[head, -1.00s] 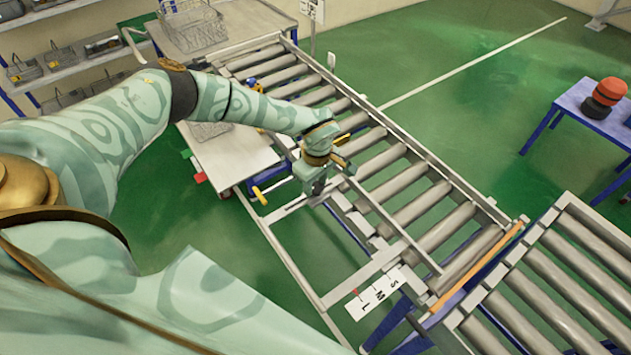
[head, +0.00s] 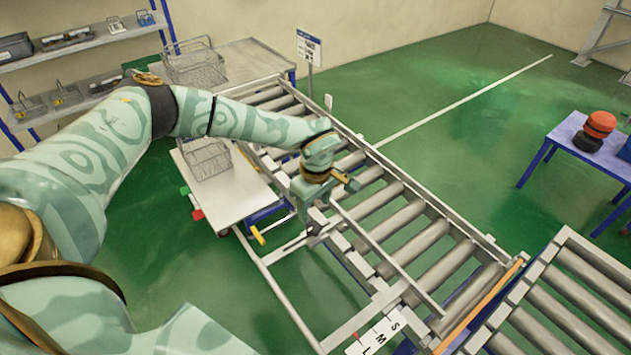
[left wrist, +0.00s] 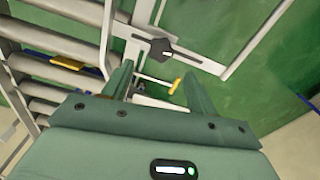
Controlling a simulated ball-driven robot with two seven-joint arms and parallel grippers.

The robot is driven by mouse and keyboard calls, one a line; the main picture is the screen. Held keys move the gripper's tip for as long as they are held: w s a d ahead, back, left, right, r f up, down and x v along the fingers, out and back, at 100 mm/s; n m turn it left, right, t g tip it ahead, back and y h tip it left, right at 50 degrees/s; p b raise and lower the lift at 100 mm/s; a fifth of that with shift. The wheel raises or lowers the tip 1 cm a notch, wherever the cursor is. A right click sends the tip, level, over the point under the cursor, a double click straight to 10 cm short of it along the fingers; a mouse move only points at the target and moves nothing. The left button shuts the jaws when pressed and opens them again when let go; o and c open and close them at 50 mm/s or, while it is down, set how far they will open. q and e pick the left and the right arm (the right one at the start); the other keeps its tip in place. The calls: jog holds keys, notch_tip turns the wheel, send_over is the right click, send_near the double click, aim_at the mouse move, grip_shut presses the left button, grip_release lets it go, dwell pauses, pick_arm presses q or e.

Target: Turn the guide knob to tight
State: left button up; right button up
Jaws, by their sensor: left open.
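The guide knob is a small dark star-shaped knob (left wrist: 160,51) with a light pointer mark, on a pale metal bar of the guide frame. In the head view it shows as a dark spot (head: 312,231) just below my left gripper (head: 314,214). In the left wrist view my left gripper (left wrist: 156,80) is open, its two fingers apart with nothing between the tips. The knob lies beyond the fingertips, roughly centred between them, and looks untouched. The mark's setting is too small to read. My right gripper does not show.
The roller conveyor (head: 415,243) runs beside the knob. A yellow-ended lever (head: 258,236) sits left of it, also in the left wrist view (left wrist: 175,86). An S-M-L card (head: 375,338) is at the lower front. A wire basket (head: 207,159) stands on a cart (head: 235,192).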

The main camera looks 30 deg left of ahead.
pick_arm(q)
notch_tip(320, 180, up, 9)
jog(key=shift+d, duration=0.2)
jog(key=shift+s+f, duration=0.1)
dwell(0.4)
